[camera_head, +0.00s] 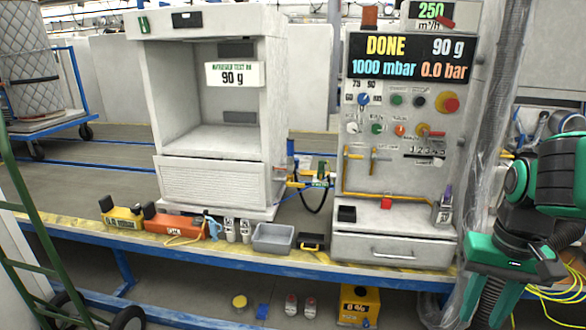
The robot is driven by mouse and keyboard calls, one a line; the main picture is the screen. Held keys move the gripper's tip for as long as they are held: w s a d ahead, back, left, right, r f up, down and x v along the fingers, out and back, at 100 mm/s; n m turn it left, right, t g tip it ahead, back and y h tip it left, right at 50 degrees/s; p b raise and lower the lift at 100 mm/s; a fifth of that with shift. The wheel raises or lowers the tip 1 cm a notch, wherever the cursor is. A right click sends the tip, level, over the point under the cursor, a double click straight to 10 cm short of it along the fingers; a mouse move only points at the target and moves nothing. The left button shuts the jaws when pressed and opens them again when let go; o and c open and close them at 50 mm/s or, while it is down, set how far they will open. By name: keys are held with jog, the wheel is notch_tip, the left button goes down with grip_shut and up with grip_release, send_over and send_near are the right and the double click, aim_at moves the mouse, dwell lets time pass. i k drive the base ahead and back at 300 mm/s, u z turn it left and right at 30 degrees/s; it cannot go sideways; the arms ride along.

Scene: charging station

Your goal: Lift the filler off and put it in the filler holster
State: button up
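The filler (321,176) appears to be the small green-and-dark hand piece between the white cabinet and the control panel. It sits at the end of a fitting with a dark hose hanging below, by the cabinet's right side. Its exact coupling is too small to tell. A grey holder (442,212) stands at the right end of the panel's ledge with a purple-topped item in it. I cannot tell whether this is the filler holster. My gripper (482,312) hangs at the lower right, in front of the bench's right end, far from the filler. Its green fingers look apart and empty; their tips are near the frame edge.
The white cabinet (212,184) reads 90 g. The panel display (412,58) reads DONE, 90 g, 1000 mbar, 0.0 bar. A grey bin (273,238), an orange tool case (174,224) and small bottles line the bench front. A translucent sheet-wrapped post (497,120) stands beside my arm.

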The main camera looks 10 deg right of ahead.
aim_at(291, 156)
jog(key=u, duration=0.65)
jog(key=i, duration=1.15)
jog(key=z, duration=0.45)
jog(key=i, duration=0.8)
jog(key=z, duration=0.5)
